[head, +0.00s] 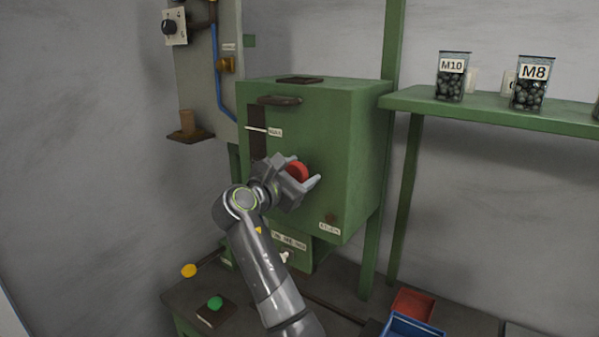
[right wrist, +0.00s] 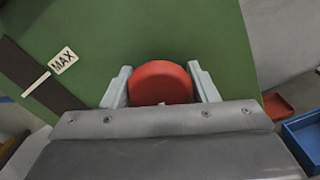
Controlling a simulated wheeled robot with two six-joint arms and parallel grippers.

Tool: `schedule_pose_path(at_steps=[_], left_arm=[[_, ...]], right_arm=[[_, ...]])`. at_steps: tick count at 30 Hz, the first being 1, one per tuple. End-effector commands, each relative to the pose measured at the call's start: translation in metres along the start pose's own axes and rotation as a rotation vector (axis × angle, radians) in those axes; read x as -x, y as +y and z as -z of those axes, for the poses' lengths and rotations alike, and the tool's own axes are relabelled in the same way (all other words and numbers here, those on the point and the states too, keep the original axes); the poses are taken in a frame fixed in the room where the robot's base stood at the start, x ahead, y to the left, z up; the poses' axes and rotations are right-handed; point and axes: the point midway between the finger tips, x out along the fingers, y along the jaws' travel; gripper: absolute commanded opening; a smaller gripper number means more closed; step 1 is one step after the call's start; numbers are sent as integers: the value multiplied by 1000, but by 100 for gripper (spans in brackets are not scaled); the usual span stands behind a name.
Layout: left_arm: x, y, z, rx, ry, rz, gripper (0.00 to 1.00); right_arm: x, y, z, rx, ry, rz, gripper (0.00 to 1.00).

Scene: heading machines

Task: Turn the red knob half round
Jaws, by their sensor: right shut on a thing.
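The red knob (head: 298,171) is on the front of a green machine box (head: 345,130). My right gripper (head: 305,175) is at the knob, with one finger on each side of it, shut on it. In the right wrist view the round red knob (right wrist: 161,82) sits between the two pale fingers of the gripper (right wrist: 162,88), and its lower part is hidden behind the gripper body. A small pale mark shows at the knob's lower edge. My left gripper is not in view.
A dark slot with a pale pointer and a MAX label (right wrist: 64,60) is left of the knob. A green shelf (head: 500,112) with jars stands at right. Below are a green button (head: 215,303), a yellow knob (head: 189,270), and red (head: 413,304) and blue (head: 412,328) bins.

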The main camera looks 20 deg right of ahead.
Motion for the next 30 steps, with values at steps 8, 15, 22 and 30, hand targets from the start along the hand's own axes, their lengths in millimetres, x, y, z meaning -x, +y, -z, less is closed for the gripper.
schedule_pose_path(at_steps=[8,15,22,30], left_arm=[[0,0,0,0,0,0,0],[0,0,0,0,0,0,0],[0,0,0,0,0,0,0],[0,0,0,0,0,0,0]], right_arm=[[0,0,1,158,1,0,31],[0,0,1,221,1,1,31],[0,0,1,235,2,1,31],[0,-1,1,234,2,2,55]])
